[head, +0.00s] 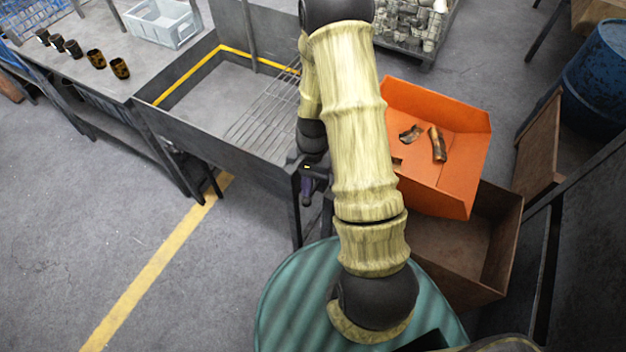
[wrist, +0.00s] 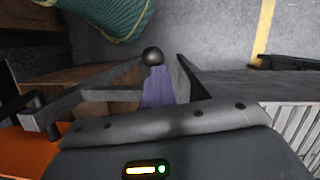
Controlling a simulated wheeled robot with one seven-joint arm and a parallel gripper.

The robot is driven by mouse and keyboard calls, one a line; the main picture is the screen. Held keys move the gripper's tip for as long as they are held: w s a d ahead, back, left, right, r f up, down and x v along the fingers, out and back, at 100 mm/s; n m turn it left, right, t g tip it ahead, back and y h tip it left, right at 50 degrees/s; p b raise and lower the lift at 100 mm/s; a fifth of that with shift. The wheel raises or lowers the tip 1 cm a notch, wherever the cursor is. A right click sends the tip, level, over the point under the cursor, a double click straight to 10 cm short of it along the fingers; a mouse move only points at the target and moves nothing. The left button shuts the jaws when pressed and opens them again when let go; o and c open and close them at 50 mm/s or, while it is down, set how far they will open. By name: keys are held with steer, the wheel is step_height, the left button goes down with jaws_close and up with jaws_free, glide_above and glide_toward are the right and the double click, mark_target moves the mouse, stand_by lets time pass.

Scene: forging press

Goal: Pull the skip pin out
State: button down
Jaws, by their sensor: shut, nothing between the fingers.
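My gripper (head: 307,194) points down beside the dark frame between the grey bench and the orange skip. In the wrist view its purple fingers (wrist: 157,88) are together and empty. A round black knob (wrist: 152,57), which looks like the end of the skip pin, shows just past the fingertips. I cannot tell whether the fingers touch it. The pin's shaft is hidden. The orange skip (head: 455,170) is tilted and holds a few dark scrap pieces (head: 438,144). Its edge also shows in the wrist view (wrist: 25,152).
A rusty open bin (head: 500,225) stands below the skip. The grey bench trough with a wire rack (head: 265,115) is left of my arm. Dark frame bars (wrist: 85,93) run close to the fingers. The floor (head: 90,210) at left is clear.

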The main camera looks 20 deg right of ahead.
steer(key=shift+s+a+r, duration=0.1)
steer(key=shift+s+a, duration=0.65)
steer(key=shift+s, duration=0.35)
steer(key=shift+w, duration=0.3)
steer(key=shift+r, duration=0.2)
steer(key=p+v, duration=0.8)
steer(key=v, duration=0.1)
steer(key=shift+d, duration=0.2)
steer(key=shift+w+r, duration=0.1)
steer(key=shift+w, duration=0.1)
steer(key=shift+s+r, duration=0.1)
